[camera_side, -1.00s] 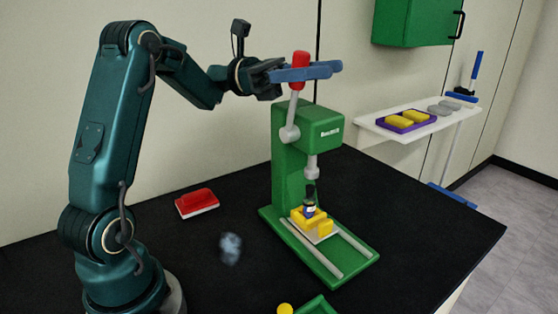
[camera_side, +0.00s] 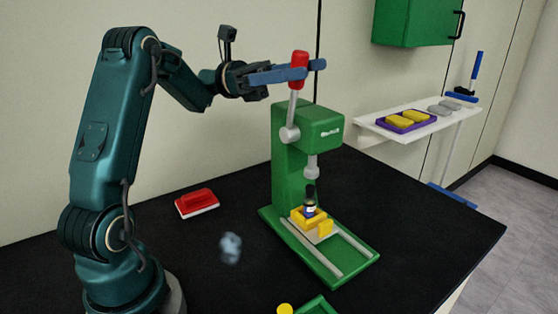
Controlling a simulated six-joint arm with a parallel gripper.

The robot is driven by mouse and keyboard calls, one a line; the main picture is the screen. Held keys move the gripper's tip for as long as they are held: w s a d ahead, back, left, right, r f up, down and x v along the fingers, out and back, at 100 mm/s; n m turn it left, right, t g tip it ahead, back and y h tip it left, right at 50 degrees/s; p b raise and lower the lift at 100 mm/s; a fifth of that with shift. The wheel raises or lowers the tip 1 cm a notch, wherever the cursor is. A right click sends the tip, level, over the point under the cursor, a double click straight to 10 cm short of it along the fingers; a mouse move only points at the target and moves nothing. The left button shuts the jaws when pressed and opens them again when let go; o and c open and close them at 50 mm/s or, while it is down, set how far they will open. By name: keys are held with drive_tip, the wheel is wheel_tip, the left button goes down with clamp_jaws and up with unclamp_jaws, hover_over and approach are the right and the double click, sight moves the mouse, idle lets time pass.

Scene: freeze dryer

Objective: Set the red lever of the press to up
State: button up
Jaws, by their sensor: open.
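The green press (camera_side: 290,165) stands on the black table. Its lever has a grey shaft (camera_side: 292,108) and a red handle (camera_side: 299,70), and it points up, nearly upright with a slight lean. My gripper (camera_side: 317,66) is open at the red handle. One blue finger passes in front of the handle and hides part of it; whether the fingers touch it I cannot tell. A small dark vial (camera_side: 309,203) stands in a yellow holder (camera_side: 325,228) under the press ram (camera_side: 312,168).
A red and white block (camera_side: 197,203) and a blurry bluish lump (camera_side: 231,247) lie left of the press. A green tray edge (camera_side: 318,306) and a yellow round thing (camera_side: 285,309) are at the front. A white shelf (camera_side: 375,127) holds a purple tray (camera_side: 432,125).

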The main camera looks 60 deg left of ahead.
wheel_tip(320, 180, up, 7)
drive_tip(key=shift+a, duration=0.1)
idle(0.4)
drive_tip(key=s+d+f+m+g+y, duration=0.1)
drive_tip(key=s+d+m+g+y, duration=0.15)
drive_tip(key=s+d, duration=0.4)
drive_tip(key=s+d+f+m+g+y, duration=0.1)
drive_tip(key=s+d+m+g, duration=0.25)
drive_tip(key=d, duration=0.55)
drive_tip(key=s+d+f+m+y, duration=0.2)
drive_tip(key=s+f+m+y, duration=0.15)
drive_tip(key=f, duration=0.35)
drive_tip(key=s+a+f+m+t+y, duration=0.1)
drive_tip(key=s+a+f+m+y, duration=0.1)
drive_tip(key=a+f+m+y, duration=0.3)
drive_tip(key=s+f+m+t+y, duration=0.1)
drive_tip(key=s+f+y, duration=0.2)
drive_tip(key=f, duration=0.3)
drive_tip(key=w+a+f+m+t+y, duration=0.2)
drive_tip(key=w+a+f+m+y, duration=0.1)
drive_tip(key=a+m, duration=0.3)
drive_tip(key=shift+a+f+y, duration=0.35)
drive_tip(key=shift+a+y, duration=0.25)
drive_tip(key=shift+a, duration=0.1)
